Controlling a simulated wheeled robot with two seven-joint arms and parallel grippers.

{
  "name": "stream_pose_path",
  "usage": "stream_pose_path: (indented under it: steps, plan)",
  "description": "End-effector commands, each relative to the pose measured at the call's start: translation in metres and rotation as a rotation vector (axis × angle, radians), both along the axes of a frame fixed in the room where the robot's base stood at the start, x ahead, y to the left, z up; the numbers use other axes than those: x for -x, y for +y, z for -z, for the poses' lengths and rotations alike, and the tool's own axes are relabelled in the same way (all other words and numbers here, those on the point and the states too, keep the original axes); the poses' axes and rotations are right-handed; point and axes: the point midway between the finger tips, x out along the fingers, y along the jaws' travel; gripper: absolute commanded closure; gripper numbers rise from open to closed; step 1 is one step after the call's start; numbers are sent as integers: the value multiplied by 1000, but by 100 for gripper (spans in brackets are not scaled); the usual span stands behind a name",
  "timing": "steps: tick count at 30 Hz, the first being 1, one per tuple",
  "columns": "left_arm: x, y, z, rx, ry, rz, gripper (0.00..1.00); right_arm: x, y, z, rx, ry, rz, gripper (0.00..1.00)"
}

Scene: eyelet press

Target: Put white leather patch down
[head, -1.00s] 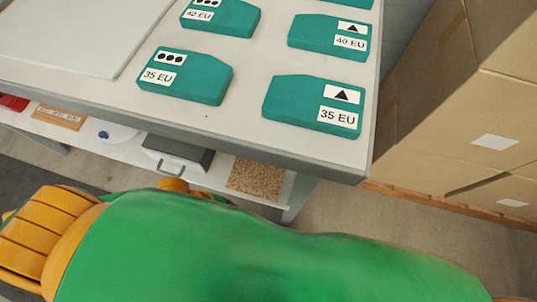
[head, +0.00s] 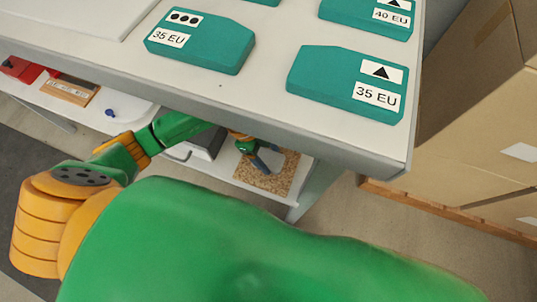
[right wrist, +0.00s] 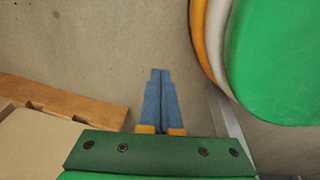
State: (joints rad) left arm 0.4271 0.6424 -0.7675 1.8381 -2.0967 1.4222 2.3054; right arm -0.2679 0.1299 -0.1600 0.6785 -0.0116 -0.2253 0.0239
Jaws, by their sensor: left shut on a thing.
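My left gripper (head: 266,162) reaches under the table top, over the speckled brown mat (head: 277,181) on the lower shelf. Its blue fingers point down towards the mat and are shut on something. The white leather patch cannot be made out; the fingers are small in the head view and partly hidden by the table edge. My right gripper (right wrist: 160,73) shows in the right wrist view with its blue fingers together and nothing seen between them, above bare floor.
A grey drawer box (head: 205,146) stands beside the mat. A wooden block (head: 70,89) lies farther left. Cardboard boxes (head: 480,120) on a pallet stand at right.

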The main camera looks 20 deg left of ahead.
Motion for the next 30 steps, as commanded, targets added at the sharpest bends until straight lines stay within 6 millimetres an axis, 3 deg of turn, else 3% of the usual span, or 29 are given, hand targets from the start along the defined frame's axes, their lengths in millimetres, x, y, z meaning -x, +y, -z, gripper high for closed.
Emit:
stream_pose_path:
  steps: [2, 3, 6, 15, 24, 30]
  plan:
    - [0, 0, 1, 0, 0, 0, 84, 0, 0, 0, 0, 1, 0, 100]
    - [0, 0, 2, 0, 0, -1, 29, 0, 1, 0, -1, 0, 0, 100]
    - [0, 0, 1, 0, 0, 0, 2, 0, 0, 0, -1, 1, 0, 100]
    - [0, 0, -1, 0, -1, 0, 1, 0, 0, -1, 0, 0, 0, 100]
    - [-1, 23, -59, -1, -3, 0, 1, 15, 5, -21, -8, 24, -8, 100]
    - [-1, 29, -71, -1, -1, 0, 1, 18, 8, -23, -13, 30, -11, 100]
